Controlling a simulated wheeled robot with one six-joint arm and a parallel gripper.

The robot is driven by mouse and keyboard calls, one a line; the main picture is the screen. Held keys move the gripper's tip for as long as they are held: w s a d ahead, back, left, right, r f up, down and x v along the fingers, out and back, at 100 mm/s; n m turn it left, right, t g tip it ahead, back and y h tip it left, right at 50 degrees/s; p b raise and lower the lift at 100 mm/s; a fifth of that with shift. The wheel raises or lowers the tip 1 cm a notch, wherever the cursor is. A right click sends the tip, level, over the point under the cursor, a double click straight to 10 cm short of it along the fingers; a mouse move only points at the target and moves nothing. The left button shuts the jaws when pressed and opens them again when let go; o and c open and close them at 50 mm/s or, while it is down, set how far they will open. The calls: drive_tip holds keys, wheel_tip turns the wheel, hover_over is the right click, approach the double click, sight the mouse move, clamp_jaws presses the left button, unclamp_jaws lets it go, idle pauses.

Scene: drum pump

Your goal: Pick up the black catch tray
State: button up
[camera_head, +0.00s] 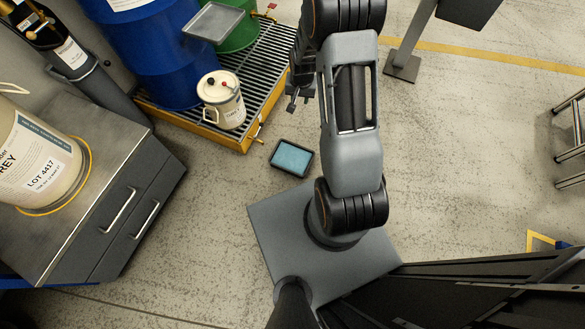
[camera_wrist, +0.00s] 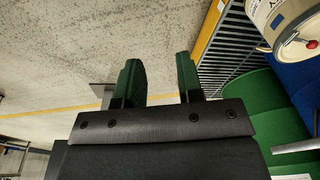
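A small black tray (camera_head: 276,168) with a light blue inside lies flat on the floor, just off the front corner of the grated pallet. I cannot tell if the blue is liquid or a liner. My gripper (camera_head: 293,104) hangs beyond it in the head view, beside the pallet's right edge and apart from the tray. In the wrist view, the two fingers of my gripper (camera_wrist: 158,75) are spread with nothing between them. The tray does not show in the wrist view.
The yellow-edged grated pallet (camera_head: 265,70) holds a blue drum (camera_head: 150,50), a green drum (camera_head: 240,38) and a cream can (camera_head: 225,105). A grey tray (camera_head: 212,22) sits above the drums. A grey cabinet (camera_head: 120,215) stands left. Floor around the black tray is clear.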

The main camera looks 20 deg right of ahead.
wheel_tip(320, 180, down, 18)
drive_tip(key=d+m+b, duration=0.2)
drive_tip(key=d+b, duration=0.1)
drive_tip(key=b, duration=0.2)
drive_tip(key=m+g+b, duration=0.1)
drive_tip(key=b, duration=0.7)
hover_over(309, 164)
drive_tip(key=f, duration=2.4)
drive_tip(key=shift+w+a+f, duration=0.1)
drive_tip(key=shift+w+f, duration=0.15)
drive_tip(key=shift+w, duration=0.05)
drive_tip(key=shift+s+f+b, duration=0.15)
drive_tip(key=shift+f+b, duration=0.8)
drive_tip(key=shift+f, duration=0.7)
drive_tip(key=shift+s+f+b, duration=0.15)
drive_tip(key=shift+f+b, duration=0.8)
drive_tip(key=shift+f, duration=0.65)
drive_tip(key=shift+r, duration=0.1)
clamp_jaws()
